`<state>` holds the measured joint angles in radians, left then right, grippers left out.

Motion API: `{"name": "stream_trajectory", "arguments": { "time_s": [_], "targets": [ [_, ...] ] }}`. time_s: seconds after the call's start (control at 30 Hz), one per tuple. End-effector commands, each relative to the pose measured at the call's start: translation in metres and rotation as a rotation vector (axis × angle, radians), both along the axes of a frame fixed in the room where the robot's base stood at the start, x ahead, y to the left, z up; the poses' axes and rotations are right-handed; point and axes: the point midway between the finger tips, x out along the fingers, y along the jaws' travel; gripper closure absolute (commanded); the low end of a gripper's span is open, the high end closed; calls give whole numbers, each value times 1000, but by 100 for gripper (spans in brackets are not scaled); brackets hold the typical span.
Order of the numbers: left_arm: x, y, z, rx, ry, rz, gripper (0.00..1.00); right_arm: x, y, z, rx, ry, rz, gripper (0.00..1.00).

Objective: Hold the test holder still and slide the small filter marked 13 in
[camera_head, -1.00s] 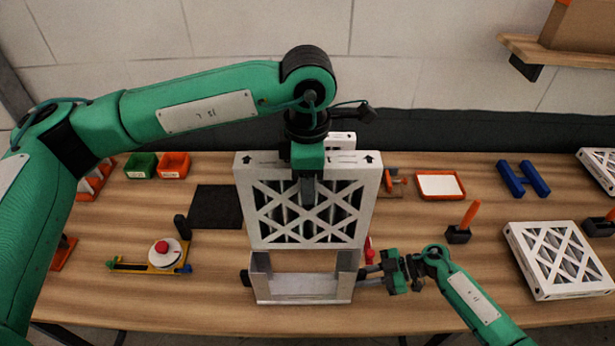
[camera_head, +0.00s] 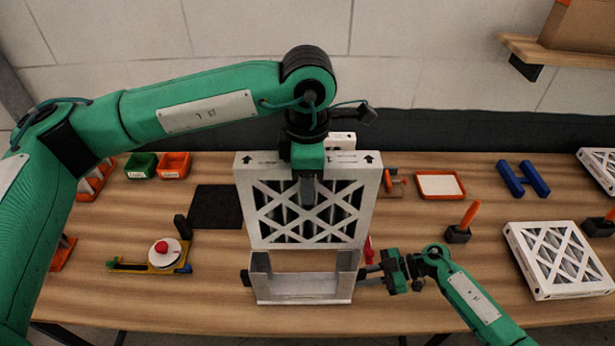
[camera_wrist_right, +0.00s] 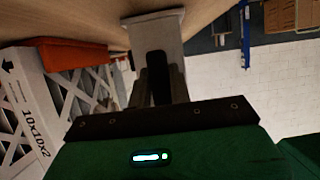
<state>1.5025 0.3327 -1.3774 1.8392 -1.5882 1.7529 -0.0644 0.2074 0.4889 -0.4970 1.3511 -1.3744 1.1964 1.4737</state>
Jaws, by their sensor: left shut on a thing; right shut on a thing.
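The held filter (camera_head: 339,211) has a white frame with a lattice over dark pleats and two up arrows on top; I cannot read a 13 on it. My left gripper (camera_head: 308,190) is shut on it from above and holds it upright. The test holder (camera_head: 304,287) is a grey open-topped metal frame on the table, below the filter. The filter's lower edge appears at or just above the holder's top; contact is unclear. My right gripper (camera_head: 372,272) is shut on the holder's right side. In the right wrist view its fingers (camera_wrist_right: 158,80) close on a dark handle by the grey holder (camera_wrist_right: 152,25).
Another white filter (camera_head: 560,260) lies at the right, with one more at the far right edge (camera_head: 600,168). An orange-handled tool (camera_head: 466,220) stands right of the holder. A round gauge (camera_head: 164,253) and a dark mat (camera_head: 216,206) lie left. Bins (camera_head: 173,164) sit behind.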

Motion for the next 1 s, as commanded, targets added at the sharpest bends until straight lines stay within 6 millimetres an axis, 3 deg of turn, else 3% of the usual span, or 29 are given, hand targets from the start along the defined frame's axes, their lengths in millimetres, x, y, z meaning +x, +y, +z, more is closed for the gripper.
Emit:
{"name": "stream_trajectory", "arguments": {
  "time_s": [1.0],
  "targets": [
    [0, 11, -5, 0, 0, 0, 96, 0, 0, 1, 1, 0, 0, 93]
  ]
}}
